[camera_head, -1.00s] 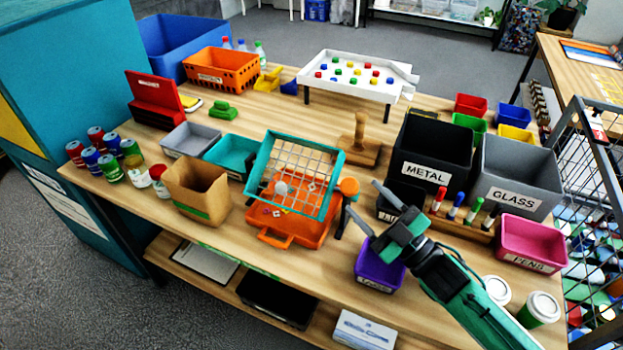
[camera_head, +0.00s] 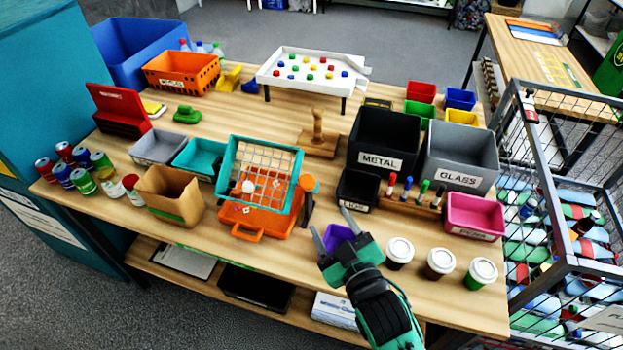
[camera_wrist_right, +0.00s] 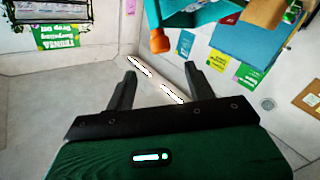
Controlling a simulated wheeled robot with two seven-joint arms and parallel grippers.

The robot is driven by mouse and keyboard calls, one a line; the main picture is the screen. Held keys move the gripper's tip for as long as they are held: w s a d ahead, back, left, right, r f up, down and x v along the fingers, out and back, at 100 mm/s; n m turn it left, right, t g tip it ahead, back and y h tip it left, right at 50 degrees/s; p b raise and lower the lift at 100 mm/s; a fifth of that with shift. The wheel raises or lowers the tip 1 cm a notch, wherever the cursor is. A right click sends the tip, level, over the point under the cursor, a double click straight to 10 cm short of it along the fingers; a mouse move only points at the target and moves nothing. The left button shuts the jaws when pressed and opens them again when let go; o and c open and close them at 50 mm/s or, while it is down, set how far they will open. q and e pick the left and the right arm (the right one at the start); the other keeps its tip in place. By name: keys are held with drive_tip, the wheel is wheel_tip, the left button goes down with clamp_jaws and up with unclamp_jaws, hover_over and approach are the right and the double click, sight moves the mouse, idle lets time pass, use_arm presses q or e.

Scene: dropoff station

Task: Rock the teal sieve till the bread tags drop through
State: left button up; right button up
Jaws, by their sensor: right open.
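The teal sieve (camera_head: 297,152) is a square frame with a white wire grid, tilted above an orange tray (camera_head: 247,235) on the table. An orange knob (camera_head: 309,183) sits at its right side on a dark support. A few small pale pieces lie on the grid; I cannot tell which are bread tags. My left gripper is not in view.
A brown paper bag (camera_head: 170,194) stands left of the sieve, with several cans further left. The METAL bin (camera_head: 381,161), GLASS bin (camera_head: 459,179) and a marker rack stand to the right. Lidded cups (camera_head: 440,262) line the front right edge.

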sight(311, 189)
drive_tip(key=p+x, duration=0.3)
drive_tip(key=x, duration=1)
drive_tip(key=shift+w+p, duration=0.1)
drive_tip(key=shift+p, duration=0.3)
clamp_jaws()
